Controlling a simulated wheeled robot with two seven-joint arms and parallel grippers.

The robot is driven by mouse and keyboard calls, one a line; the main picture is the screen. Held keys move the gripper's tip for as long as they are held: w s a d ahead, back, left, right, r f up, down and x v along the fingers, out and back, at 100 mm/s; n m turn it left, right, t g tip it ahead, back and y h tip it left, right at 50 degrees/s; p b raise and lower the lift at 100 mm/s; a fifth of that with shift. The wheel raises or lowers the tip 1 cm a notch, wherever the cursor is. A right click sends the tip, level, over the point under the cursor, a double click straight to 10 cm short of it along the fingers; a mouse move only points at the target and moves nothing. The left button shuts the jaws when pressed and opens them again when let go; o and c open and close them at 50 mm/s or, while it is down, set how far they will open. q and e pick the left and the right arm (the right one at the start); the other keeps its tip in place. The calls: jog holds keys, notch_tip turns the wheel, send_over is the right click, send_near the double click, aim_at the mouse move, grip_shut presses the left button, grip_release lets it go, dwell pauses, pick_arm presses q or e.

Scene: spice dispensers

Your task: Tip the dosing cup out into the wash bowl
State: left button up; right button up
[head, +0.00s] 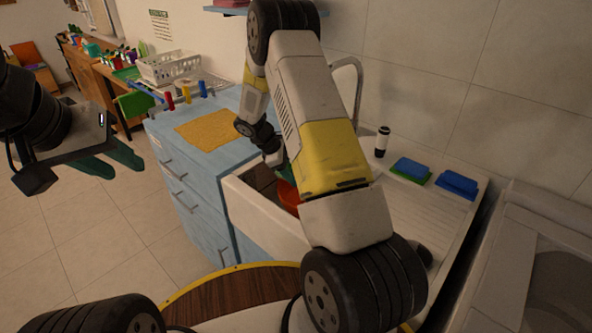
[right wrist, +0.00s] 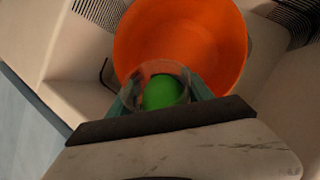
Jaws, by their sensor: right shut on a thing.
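The wash bowl is a round orange bowl (right wrist: 180,38) in the sink, and part of it shows in the head view (head: 289,194) behind my right arm. The dosing cup is a small clear cup (right wrist: 127,97) with a round green thing (right wrist: 160,93) inside. My right gripper (right wrist: 160,95) is shut on the cup, with teal fingers on both sides. In the right wrist view the cup overlaps the bowl's near rim; its tilt and height are hard to tell. My left gripper (head: 122,163) is open and empty at the left, above the floor.
The white sink (head: 250,211) has a tap (head: 358,85) behind it.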

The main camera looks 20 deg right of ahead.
jog(key=shift+f+t+y, duration=0.3)
jog(key=shift+f+y, duration=0.05)
jog(key=shift+y, duration=0.15)
jog(key=shift+w+a+r+t+y, duration=0.1)
jog(key=shift+r+t+y, duration=0.15)
jog(key=shift+y, duration=0.3)
jog(key=shift+a+r+t+y, duration=0.1)
jog(key=shift+t+y, duration=0.15)
jog(key=shift+y, duration=0.3)
dwell(0.6)
jog(key=shift+r+m+t+y, duration=0.45)
jog(key=shift+t+y, duration=0.35)
jog(key=shift+y, duration=0.3)
dwell(1.1)
jog(key=shift+s+d+f+t+y, duration=0.15)
jog(key=shift+d+f+y, duration=0.2)
jog(key=shift+f, duration=0.25)
jog(key=shift+s+d+f+t+y, duration=0.15)
jog(key=shift+d+f+y, duration=0.05)
jog(key=shift+f+y, duration=0.3)
dwell(0.3)
jog(key=shift+r+m+t+y, duration=0.3)
jog(key=shift+t+y, duration=0.3)
jog(key=shift+y, duration=0.25)
dwell(1.0)
